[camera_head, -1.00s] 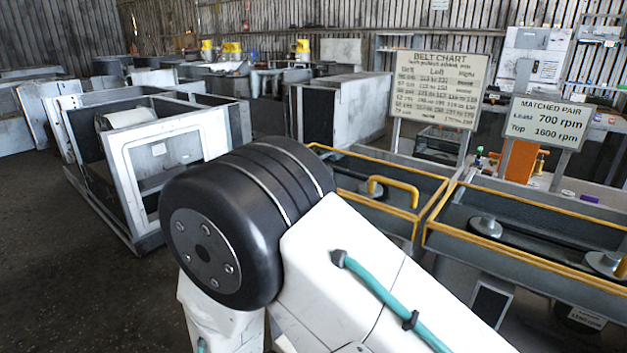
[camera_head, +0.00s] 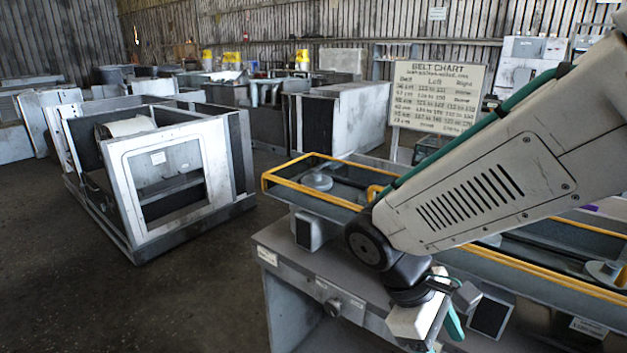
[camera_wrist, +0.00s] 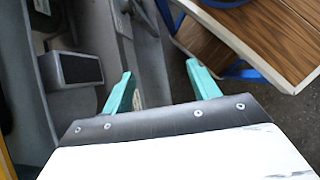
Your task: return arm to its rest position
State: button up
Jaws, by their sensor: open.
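My arm reaches in from the right in the head view, with its forearm slanting down to the left across the benches. My gripper (camera_head: 445,330) hangs below the wrist at the front of the grey bench, partly cut off by the lower edge. In the wrist view my gripper (camera_wrist: 158,70) shows two teal fingers spread well apart, with nothing between them. It is open and empty.
A grey bench (camera_head: 290,243) carries yellow-railed trays (camera_head: 285,187). A belt chart sign (camera_head: 437,90) stands behind. A white housing frame (camera_head: 172,175) is on the floor at left. A wood-topped surface with a blue frame (camera_wrist: 262,38) lies near the gripper. Open floor is at lower left.

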jog(key=s+d+r+m+t+y, duration=0.4)
jog(key=s+d+r+m+y, duration=0.25)
jog(key=r+m, duration=0.35)
jog(key=n+t+h, duration=1.2)
jog(key=n+t, duration=0.1)
jog(key=n, duration=1.5)
send_near(330, 308)
jog(key=shift+y, duration=0.25)
jog(key=x, duration=0.8)
jog(key=shift+w+d+r, duration=0.1)
jog(key=shift+w+d, duration=0.05)
jog(key=shift+d, duration=0.15)
